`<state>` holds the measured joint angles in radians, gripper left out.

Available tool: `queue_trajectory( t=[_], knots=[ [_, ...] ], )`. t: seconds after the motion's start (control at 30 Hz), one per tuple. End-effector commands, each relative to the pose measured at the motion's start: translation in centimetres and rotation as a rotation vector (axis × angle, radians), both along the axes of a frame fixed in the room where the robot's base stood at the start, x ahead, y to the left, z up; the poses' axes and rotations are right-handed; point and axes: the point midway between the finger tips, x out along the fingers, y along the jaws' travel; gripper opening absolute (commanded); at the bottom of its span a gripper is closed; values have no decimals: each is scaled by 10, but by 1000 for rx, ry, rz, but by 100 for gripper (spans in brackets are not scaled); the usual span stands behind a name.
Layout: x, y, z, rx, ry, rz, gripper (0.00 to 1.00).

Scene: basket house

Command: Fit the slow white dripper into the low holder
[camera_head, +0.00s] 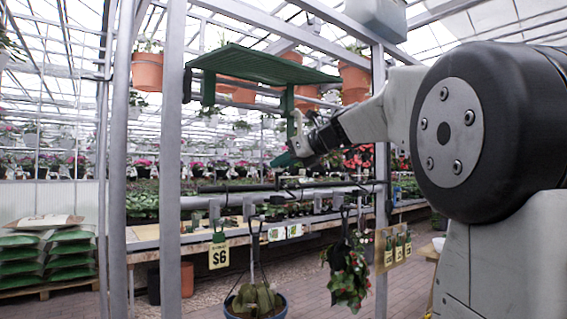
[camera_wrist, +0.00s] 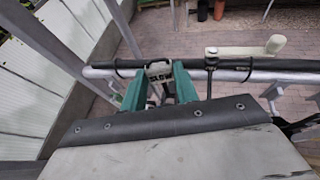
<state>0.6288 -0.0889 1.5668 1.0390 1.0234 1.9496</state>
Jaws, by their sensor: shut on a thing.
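The slow white dripper (camera_wrist: 158,70) is a small pale piece with "SLOW" lettering, seen between my green fingers in the wrist view. My gripper (camera_wrist: 158,88) is shut on it. In the head view my gripper (camera_head: 287,159) reaches in from the right, below the green shelf and just above the pipes. The dripper is too small to make out clearly there. In the wrist view the dripper appears in front of or over a grey and black pipe (camera_wrist: 115,70); I cannot tell if they touch. I cannot single out the low holder with certainty.
A green shelf (camera_head: 262,66) is above my gripper. Grey clamps (camera_head: 249,208) sit along the lower rail. A cream lever-like piece (camera_wrist: 252,49) is right of the dripper. A hanging plant (camera_head: 348,265) and blue-rimmed pot (camera_head: 255,302) hang below. Metal posts (camera_head: 171,160) stand left.

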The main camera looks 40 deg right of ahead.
Motion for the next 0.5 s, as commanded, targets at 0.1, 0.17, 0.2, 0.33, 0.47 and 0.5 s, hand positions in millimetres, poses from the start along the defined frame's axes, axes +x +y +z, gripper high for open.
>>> queue_trajectory(
  t=[0.1, 0.17, 0.2, 0.33, 0.47, 0.5],
  knots=[
    [0, 0, 0, 0, 0, 0, 17],
    [0, 1, 0, 0, 0, 0, 17],
    [0, 1, 0, 0, 0, 0, 17],
    [0, 1, 0, 0, 0, 1, 17],
    [0, 1, -2, 0, 0, 1, 17],
    [0, 1, -4, 0, 0, 1, 17]
  ],
)
